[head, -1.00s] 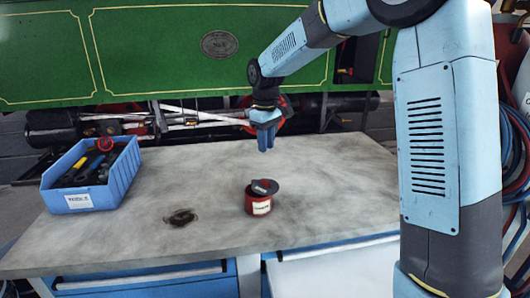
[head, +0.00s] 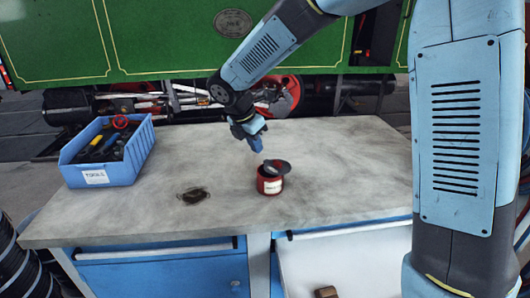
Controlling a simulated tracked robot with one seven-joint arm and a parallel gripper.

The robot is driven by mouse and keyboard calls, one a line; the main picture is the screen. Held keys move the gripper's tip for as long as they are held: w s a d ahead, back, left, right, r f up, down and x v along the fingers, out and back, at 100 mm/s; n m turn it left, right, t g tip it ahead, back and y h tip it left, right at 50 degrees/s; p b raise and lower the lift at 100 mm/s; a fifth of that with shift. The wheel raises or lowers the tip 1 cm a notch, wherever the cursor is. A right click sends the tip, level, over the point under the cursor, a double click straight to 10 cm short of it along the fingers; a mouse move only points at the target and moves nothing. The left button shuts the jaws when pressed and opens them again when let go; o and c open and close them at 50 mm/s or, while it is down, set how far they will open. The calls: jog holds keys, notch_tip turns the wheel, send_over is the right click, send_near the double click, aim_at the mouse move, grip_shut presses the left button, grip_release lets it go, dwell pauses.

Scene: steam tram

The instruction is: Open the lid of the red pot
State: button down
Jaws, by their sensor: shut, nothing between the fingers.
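The small red pot (head: 268,186) with a pale label stands upright on the grey workbench top (head: 340,165). Its dark round lid (head: 279,167) sits at the pot's top, off-centre and overhanging to the right; whether it is hinged there I cannot tell. My gripper (head: 257,148) is shut and empty, pointing down just above and slightly left of the lid. It looks apart from the lid, though the exact gap is hard to judge.
A blue bin (head: 130,168) of tools stands at the bench's left. A dark round patch or fitting (head: 194,195) lies left of the pot. The green tram side (head: 160,40) rises behind the bench. The bench right of the pot is clear.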

send_near(275, 168)
notch_tip(275, 168, down, 4)
jog(key=s+a, duration=0.1)
jog(key=s, duration=0.1)
jog(key=shift+w+d+f, duration=0.15)
jog(key=shift+w+d, duration=0.25)
jog(key=shift+w, duration=0.2)
jog(key=shift+w+d+f, duration=0.2)
jog(key=shift+w+d, duration=0.25)
jog(key=shift+w, duration=0.15)
jog(key=shift+w+d, duration=0.4)
jog(key=shift+w, duration=0.15)
jog(key=shift+a, duration=0.15)
